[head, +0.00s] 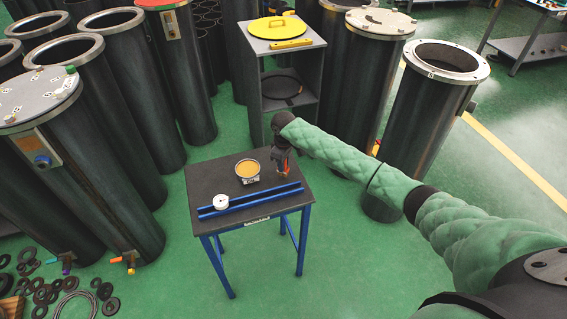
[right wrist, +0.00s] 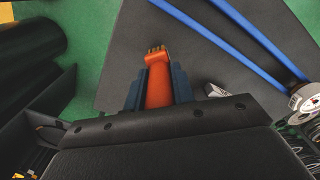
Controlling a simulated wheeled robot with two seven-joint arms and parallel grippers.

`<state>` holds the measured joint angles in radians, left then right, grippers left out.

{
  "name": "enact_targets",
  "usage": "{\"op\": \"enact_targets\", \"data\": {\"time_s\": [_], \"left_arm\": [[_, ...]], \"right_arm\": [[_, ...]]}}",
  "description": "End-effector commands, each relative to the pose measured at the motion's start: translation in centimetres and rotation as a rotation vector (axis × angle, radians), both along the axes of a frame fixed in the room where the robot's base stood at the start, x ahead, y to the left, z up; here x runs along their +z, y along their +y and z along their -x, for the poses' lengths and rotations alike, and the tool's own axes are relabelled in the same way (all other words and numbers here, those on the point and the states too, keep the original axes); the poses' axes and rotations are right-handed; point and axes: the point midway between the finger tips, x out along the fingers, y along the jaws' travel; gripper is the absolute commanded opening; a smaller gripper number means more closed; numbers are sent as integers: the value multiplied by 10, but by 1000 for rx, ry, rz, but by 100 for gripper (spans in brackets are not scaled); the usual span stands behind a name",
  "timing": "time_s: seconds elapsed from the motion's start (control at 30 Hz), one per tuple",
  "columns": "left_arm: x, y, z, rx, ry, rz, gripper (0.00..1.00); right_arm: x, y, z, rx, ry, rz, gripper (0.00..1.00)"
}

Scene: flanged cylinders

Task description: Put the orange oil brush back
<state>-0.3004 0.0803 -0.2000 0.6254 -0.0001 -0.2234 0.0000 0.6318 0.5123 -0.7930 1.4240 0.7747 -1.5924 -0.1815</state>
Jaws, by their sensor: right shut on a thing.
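The orange oil brush (right wrist: 158,84) is held between the two fingers of my right gripper (right wrist: 157,78), its short bristle end pointing away from the palm. In the head view my right gripper (head: 282,165) hangs over the right back part of the small dark table (head: 285,196), with a bit of the orange brush showing under it. A round tin of amber oil (head: 248,169) stands on the table just left of the gripper. Whether the brush touches the tabletop is hard to tell. My left gripper is in neither view.
A grey shelf cabinet (head: 283,62) with a yellow disc (head: 273,28) stands behind. Tall dark flanged cylinders stand left and right. Green floor is free around the table.

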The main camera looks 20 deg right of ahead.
Motion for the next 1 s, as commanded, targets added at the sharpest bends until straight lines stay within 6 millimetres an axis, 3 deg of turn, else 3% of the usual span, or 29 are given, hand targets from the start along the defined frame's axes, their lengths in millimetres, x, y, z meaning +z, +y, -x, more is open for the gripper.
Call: {"op": "enact_targets", "data": {"time_s": [1.0], "left_arm": [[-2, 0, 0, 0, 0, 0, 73]], "right_arm": [[-13, 0, 0, 0, 0, 0, 0]]}}
